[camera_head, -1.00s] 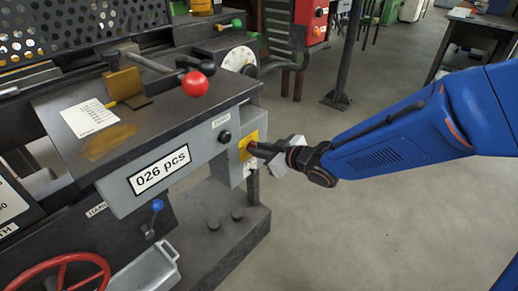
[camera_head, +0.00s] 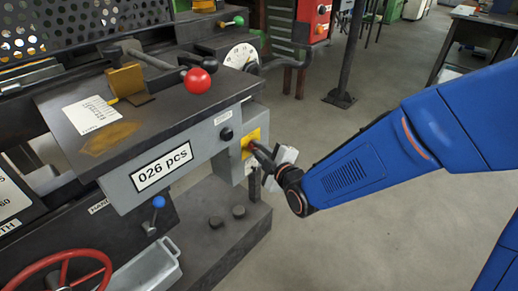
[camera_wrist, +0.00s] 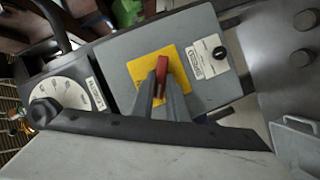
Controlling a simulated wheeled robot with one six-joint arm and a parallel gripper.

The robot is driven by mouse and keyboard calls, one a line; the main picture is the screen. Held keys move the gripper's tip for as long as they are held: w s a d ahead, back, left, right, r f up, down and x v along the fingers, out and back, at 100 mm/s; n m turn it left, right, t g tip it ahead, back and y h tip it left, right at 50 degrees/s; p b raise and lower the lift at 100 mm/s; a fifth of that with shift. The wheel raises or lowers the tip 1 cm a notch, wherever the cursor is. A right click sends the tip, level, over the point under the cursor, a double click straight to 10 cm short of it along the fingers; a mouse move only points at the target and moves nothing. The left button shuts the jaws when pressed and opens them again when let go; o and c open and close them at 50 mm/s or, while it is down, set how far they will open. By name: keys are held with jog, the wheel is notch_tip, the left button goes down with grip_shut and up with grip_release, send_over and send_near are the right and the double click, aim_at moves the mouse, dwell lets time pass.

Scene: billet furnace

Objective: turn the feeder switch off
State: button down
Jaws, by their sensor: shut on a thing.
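The feeder switch is a red handle (camera_wrist: 161,75) on a yellow plate (camera_wrist: 152,66), set in a grey box. The plate also shows in the head view (camera_head: 251,141), on the end face of the machine's grey housing. My gripper (camera_wrist: 161,92) is shut on the red handle, with the fingertips on both sides of it. In the wrist view the handle lies nearly along the fingers. In the head view my gripper (camera_head: 258,151) reaches the plate from the right and hides most of the handle.
A round white dial (camera_head: 241,56) and a red ball lever (camera_head: 196,82) are above and to the left. A counter reading "026 pcs" (camera_head: 163,169) is on the front. Open floor (camera_head: 370,240) lies to the right.

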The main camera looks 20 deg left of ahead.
jog(key=n+t, duration=0.1)
jog(key=n, duration=0.1)
jog(key=n+t+y, duration=0.1)
jog(key=n, duration=0.1)
jog(key=shift+s+f+n, duration=0.15)
jog(key=shift+f+n, duration=0.25)
dwell(0.5)
jog(key=c, duration=1.7)
grip_release()
jog(key=shift+c, duration=0.2)
